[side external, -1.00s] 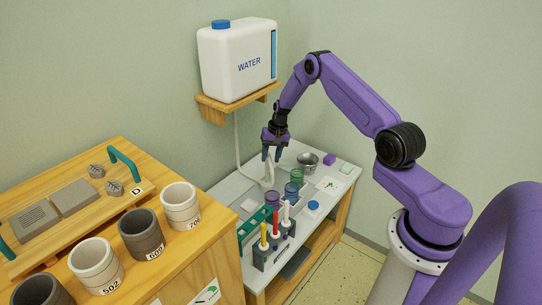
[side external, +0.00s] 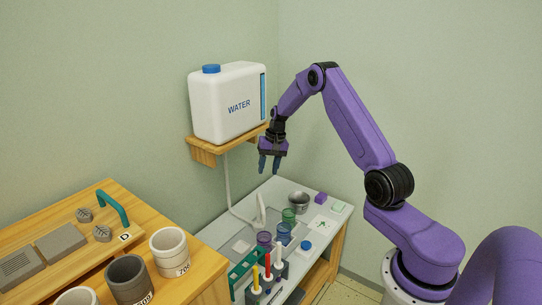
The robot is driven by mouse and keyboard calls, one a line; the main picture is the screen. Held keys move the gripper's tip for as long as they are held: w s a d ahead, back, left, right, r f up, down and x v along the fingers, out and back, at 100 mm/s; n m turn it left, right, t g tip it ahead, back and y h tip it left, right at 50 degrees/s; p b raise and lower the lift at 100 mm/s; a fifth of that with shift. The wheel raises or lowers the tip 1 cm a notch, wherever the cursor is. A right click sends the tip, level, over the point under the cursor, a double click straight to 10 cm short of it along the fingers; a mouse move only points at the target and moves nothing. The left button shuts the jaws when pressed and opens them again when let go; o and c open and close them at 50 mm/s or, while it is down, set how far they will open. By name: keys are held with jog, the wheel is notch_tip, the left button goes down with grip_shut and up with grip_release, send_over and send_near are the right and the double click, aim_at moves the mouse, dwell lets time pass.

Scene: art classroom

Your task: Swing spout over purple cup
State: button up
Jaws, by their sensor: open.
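The white spout (side external: 261,209) stands on the grey table near the wall, fed by a white tube (side external: 228,190) that comes down from the water tank (side external: 229,103). The purple cup (side external: 264,240) stands in front of the spout, with a blue cup (side external: 284,232) and a green cup (side external: 289,215) to its right. I cannot tell exactly which cup the spout's tip points to. My gripper (side external: 269,170) is open and empty, pointing down in the air above the spout and apart from it.
A metal bowl (side external: 299,201) and a purple block (side external: 320,198) sit at the back of the table. A rack with upright coloured tools (side external: 268,266) stands in front. The wooden shelf (side external: 204,147) under the tank is just left of my gripper.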

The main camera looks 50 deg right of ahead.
jog(key=r, duration=0.4)
jog(key=shift+s+d+r, duration=0.35)
jog(key=shift+r, duration=0.05)
jog(key=shift+a, duration=0.1)
jog(key=s+a+r+n, duration=0.3)
jog(key=s+a, duration=0.1)
jog(key=a, duration=0.5)
jog(key=s+a+r+n+g, duration=0.1)
jog(key=s+a+r+n, duration=0.25)
jog(key=a, duration=0.45)
jog(key=s+a+r+n, duration=0.2)
jog(key=s+a+n, duration=0.25)
jog(key=a, duration=0.45)
jog(key=s+a+r+n+h, duration=0.1)
jog(key=s+n, duration=0.9)
jog(key=s, duration=1.6)
jog(key=shift+s+a+r, duration=0.25)
jog(key=shift+a, duration=0.55)
